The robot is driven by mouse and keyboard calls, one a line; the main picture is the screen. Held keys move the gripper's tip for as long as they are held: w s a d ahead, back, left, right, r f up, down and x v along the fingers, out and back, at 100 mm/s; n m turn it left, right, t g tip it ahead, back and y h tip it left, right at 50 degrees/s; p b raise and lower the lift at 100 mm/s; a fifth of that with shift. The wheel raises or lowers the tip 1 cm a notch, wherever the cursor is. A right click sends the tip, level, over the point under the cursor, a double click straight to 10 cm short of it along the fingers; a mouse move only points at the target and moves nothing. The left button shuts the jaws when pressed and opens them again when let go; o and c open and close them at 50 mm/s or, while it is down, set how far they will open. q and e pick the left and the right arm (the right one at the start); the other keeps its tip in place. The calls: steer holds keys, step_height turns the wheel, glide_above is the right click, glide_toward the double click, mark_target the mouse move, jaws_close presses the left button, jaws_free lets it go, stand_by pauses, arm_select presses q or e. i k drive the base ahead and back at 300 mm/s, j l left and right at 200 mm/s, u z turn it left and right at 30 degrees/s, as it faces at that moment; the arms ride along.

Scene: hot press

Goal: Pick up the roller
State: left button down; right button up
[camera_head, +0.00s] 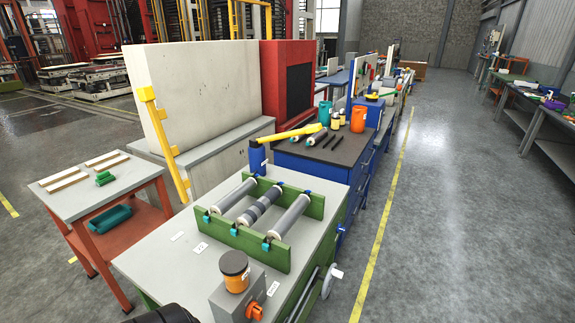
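Three rollers lie side by side across a green rack on the grey bench. The left roller (233,195) and the right roller (289,216) look plain grey. The middle roller (260,207) has darker bands. The green rack (266,252) has two upright side plates that carry the roller ends, with small teal blocks at the ends. Neither gripper shows clearly. Only a dark rounded part, which may be mine, is cut off at the bottom left edge, and its fingers are not visible.
Behind is a dark-topped blue bench (345,148) with tools and cups. A small table (75,200) stands left. The floor at right (450,220) is clear.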

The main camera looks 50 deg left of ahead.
mark_target(257, 210)
steer(key=j+u, duration=0.15)
steer(key=u, duration=1.65)
steer(key=i+l+u, duration=0.1)
steer(key=l+u, duration=0.65)
steer(key=u, duration=0.15)
steer(key=l+u, duration=0.45)
